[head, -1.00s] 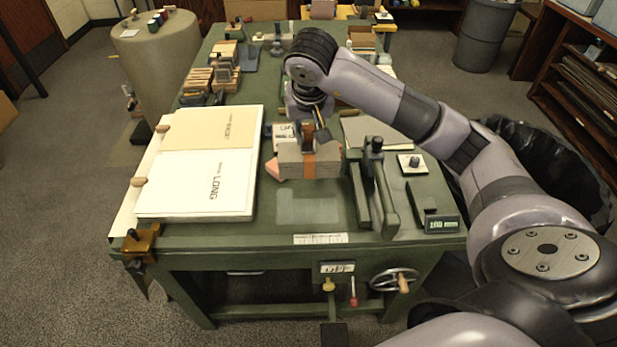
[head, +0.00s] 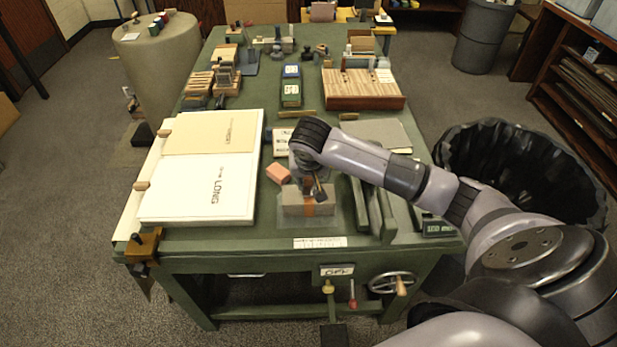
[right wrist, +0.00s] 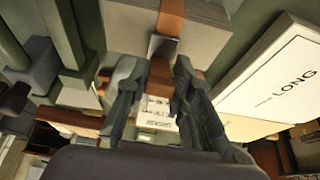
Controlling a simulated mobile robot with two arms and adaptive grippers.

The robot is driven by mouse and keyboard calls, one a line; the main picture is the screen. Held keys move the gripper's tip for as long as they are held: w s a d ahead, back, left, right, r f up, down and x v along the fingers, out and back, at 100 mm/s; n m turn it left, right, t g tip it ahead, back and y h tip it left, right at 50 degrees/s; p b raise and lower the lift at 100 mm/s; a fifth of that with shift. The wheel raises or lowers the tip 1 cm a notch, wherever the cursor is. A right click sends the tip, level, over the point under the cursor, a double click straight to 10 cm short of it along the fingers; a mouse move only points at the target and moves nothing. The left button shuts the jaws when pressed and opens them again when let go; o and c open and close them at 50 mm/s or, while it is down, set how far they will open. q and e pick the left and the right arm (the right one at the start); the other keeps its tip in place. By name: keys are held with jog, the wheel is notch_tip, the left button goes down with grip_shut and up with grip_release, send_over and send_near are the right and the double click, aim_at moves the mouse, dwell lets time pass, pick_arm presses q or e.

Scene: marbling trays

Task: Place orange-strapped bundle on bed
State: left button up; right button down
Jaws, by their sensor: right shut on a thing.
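The grey bundle (head: 293,203) with an orange strap (head: 319,209) is at the front middle of the green bench. My right gripper (head: 313,190) is above it and shut on the tab at its strap. In the right wrist view the fingers (right wrist: 160,78) close on that tab, with the bundle (right wrist: 205,35) and strap (right wrist: 172,22) beyond. The bed, a pale rectangle (head: 308,223) on the bench top, is mostly hidden under the bundle. I cannot tell whether the bundle touches it. My left gripper is not in view.
A pinkish-orange block (head: 278,174) lies just behind the bundle. A green press-like fixture (head: 381,212) stands close on the right. A wooden block rack (head: 362,95) stands farther back.

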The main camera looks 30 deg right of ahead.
jog(key=shift+f, duration=0.1)
jog(key=c, duration=1.4)
grip_release()
jog(key=shift+r, duration=0.3)
jog(key=b+v, duration=0.1)
jog(key=v, duration=1)
jog(key=shift+s+a+r, duration=0.2)
jog(key=shift+r, duration=0.1)
